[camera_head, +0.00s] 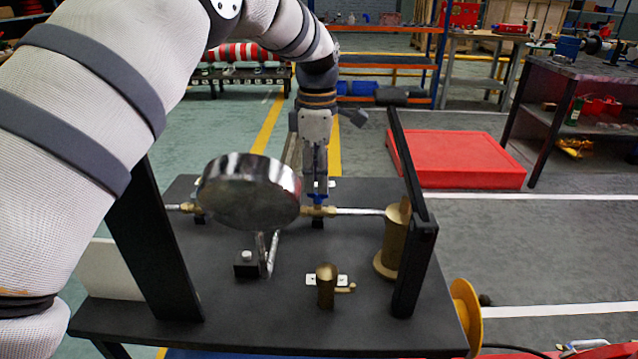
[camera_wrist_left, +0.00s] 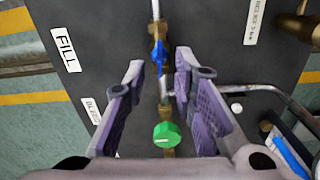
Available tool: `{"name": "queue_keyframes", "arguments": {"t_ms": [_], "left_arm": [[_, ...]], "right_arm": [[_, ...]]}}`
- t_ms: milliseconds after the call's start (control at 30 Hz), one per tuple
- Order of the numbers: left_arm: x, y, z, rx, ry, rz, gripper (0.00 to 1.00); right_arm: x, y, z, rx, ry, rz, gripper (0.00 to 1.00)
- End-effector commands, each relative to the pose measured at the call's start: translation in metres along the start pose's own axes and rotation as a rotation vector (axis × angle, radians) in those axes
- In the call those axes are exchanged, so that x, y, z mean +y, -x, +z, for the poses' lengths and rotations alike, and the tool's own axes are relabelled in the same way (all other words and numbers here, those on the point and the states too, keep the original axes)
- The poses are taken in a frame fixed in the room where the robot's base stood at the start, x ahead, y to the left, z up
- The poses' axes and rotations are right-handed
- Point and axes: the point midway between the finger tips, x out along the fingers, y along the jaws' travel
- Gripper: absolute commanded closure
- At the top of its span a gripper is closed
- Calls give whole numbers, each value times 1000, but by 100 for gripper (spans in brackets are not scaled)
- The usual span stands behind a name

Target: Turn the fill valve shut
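The fill valve's blue handle (camera_head: 319,197) sits on a brass body on the pipe across the dark panel. In the left wrist view the blue handle (camera_wrist_left: 160,57) lies roughly along the pipe, near the FILL label (camera_wrist_left: 66,48). My left gripper (camera_head: 316,185) points down over the valve. In the wrist view its two purple-grey fingers (camera_wrist_left: 158,72) are open, one on each side of the pipe, with the handle between and slightly beyond the tips. A gap shows on both sides; contact cannot be seen. My right gripper is not in view.
A green knob (camera_wrist_left: 166,134) sits on the same line, near the BLEED label (camera_wrist_left: 92,110). A round gauge (camera_head: 249,191) stands left of the gripper. A brass cylinder (camera_head: 394,242) and black upright bars (camera_head: 415,270) stand right. A small brass fitting (camera_head: 327,285) is in front.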

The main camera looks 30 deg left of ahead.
Motion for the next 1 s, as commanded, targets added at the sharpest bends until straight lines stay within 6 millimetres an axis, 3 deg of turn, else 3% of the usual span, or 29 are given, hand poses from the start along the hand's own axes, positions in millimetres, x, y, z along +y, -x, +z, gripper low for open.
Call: {"name": "queue_keyframes", "arguments": {"t_ms": [167, 433, 467, 567, 1000], "left_arm": [[0, -22, 0, -1, 0, 0, 75], [0, -26, 1, -1, -1, 1, 75], [0, -26, 1, -1, -1, 1, 78], [0, -26, 1, -1, -1, 1, 100], [0, -25, 1, -1, -37, 1, 100]], "right_arm": [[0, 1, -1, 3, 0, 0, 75], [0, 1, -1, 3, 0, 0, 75], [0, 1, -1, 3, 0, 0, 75], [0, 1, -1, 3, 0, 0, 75], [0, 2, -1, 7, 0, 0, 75]]}}
